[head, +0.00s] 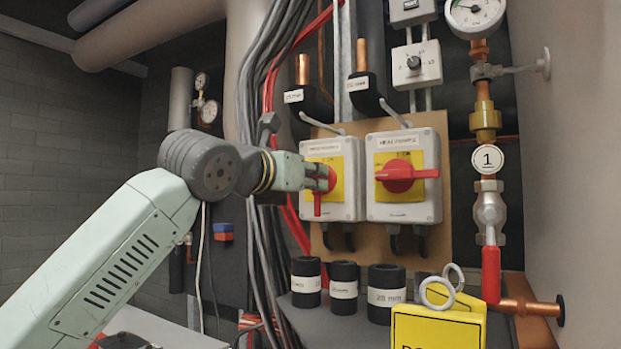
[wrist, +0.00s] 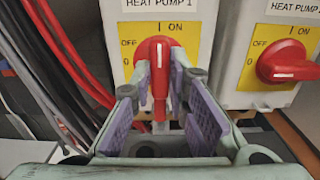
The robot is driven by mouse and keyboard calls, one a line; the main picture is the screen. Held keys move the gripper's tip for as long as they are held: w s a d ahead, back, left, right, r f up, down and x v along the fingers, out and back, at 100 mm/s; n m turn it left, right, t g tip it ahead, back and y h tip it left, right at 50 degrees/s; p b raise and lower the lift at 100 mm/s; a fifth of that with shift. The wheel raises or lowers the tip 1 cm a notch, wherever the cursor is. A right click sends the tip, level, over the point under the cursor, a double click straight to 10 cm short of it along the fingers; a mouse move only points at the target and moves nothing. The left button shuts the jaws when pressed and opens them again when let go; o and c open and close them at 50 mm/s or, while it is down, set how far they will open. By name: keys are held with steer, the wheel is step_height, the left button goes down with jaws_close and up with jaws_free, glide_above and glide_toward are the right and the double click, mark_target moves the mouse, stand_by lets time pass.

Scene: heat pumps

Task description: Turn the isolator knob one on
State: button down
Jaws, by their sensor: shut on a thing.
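The isolator box (head: 345,203) labelled HEAT PUMP 1 is the left of two grey-white boxes on a board. Its red knob (wrist: 158,62) sits on a yellow plate (wrist: 128,55) marked OFF at the left and I ON at the top. The knob's handle stands vertical, its white mark upright below the I ON marking. My gripper (wrist: 160,86) is shut on this red knob, one purple-padded finger on each side of the handle. In the head view my gripper (head: 321,178) covers part of the knob, and the handle's lower end (head: 317,206) shows below it.
The second isolator's red knob (head: 400,176) lies horizontal, close to the right. Grey and red cables (head: 262,85) hang at the left. Several black pipe sleeves (head: 344,280) and a yellow sign (head: 430,325) stand below. A valve with a red handle (head: 491,270) is at the right.

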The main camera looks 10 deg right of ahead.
steer(key=c, duration=1.6)
jaws_free()
steer(key=shift+o, duration=0.2)
steer(key=v, duration=1.2)
